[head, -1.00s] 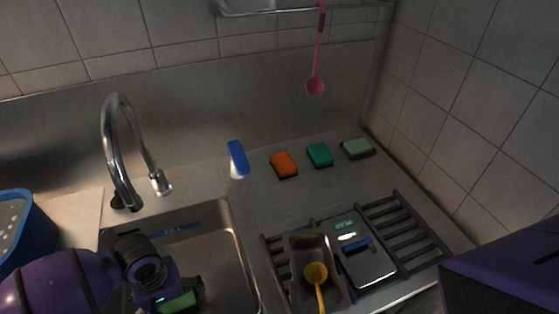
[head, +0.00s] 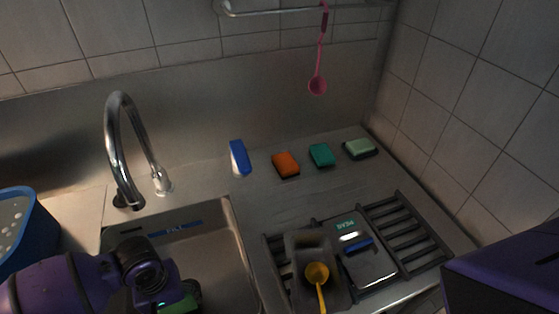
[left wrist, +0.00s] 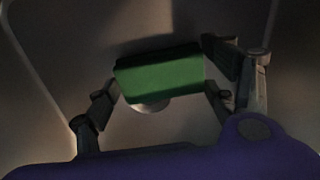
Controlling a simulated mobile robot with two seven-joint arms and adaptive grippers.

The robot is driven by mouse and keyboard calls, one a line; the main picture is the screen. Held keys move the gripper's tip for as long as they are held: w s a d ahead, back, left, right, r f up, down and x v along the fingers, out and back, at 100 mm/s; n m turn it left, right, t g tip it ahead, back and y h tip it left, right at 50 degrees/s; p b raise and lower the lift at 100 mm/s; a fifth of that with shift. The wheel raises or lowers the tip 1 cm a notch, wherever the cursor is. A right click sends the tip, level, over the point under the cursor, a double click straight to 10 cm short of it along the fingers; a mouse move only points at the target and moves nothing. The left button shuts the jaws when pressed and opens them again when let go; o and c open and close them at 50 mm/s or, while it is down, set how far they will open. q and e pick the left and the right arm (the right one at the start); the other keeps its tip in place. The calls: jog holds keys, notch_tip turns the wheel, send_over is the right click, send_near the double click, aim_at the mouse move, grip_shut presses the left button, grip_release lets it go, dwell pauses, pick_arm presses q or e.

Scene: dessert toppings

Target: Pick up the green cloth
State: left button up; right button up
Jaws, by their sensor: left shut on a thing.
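The green cloth (left wrist: 160,75) looks like a thick green block in the left wrist view. It sits between the two fingers of my left gripper (left wrist: 160,88), which is shut on it. In the head view my left gripper (head: 180,296) is inside the sink at the bottom left, and only a small part of the green cloth (head: 178,306) shows beside it. The rest is hidden by the gripper and the frame edge. My right gripper is out of view.
The steel sink (head: 234,240) has a tap (head: 112,150) behind it. Behind the drying rack (head: 420,230) stand an orange sponge (head: 286,164), a teal sponge (head: 321,155) and a pale green sponge (head: 360,148).

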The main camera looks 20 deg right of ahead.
pick_arm(q)
jog(key=shift+s+r, duration=0.75)
jog(key=shift+s, duration=0.3)
notch_tip(320, 180, up, 12)
jog(key=p, duration=0.1)
jog(key=shift+r+p, duration=0.25)
jog(key=shift+p, duration=0.1)
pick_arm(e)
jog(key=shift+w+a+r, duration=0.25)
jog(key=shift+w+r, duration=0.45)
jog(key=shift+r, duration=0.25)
pick_arm(q)
jog(key=shift+s, duration=0.1)
